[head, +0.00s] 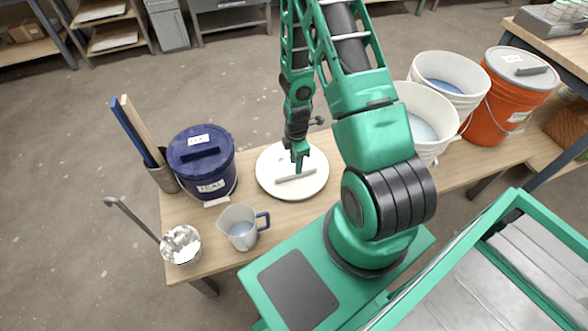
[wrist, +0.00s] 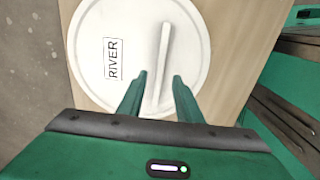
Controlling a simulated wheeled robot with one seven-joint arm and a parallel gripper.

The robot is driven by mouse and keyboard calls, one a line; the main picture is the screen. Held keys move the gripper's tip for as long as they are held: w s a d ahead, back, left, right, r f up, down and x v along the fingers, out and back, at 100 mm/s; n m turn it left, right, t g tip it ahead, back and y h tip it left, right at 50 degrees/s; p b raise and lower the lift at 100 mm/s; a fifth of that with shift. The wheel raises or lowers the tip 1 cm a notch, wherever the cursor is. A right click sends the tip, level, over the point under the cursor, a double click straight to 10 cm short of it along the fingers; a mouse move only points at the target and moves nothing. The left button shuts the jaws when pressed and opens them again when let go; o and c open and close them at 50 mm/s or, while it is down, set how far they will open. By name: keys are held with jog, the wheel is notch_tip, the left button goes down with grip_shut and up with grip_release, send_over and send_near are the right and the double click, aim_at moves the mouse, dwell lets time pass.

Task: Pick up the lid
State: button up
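The white round lid (head: 267,183) lies flat on the wooden bench, with a raised grey bar handle (head: 290,178) across it. In the wrist view the lid (wrist: 90,55) carries a label reading RIVER, and its pale handle (wrist: 165,45) runs lengthwise. My gripper (head: 299,168) is over the lid at the handle. In the wrist view my gripper (wrist: 159,76) is open, with one finger to each side of the handle and gaps visible. Whether the fingertips are down beside the bar or just above it, I cannot tell.
A dark blue lidded bucket (head: 203,165) and a grey jug (head: 240,228) stand left of the lid. A metal pot (head: 181,246) is at the front left. Open white buckets (head: 425,122) and a lidded orange bucket (head: 495,110) stand to the right.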

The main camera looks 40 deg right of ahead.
aim_at(292, 167)
jog(key=shift+s+d+f, duration=0.1)
jog(key=shift+d+f, duration=0.05)
jog(key=shift+f, duration=2.15)
jog(key=shift+f, duration=0.25)
grip_shut()
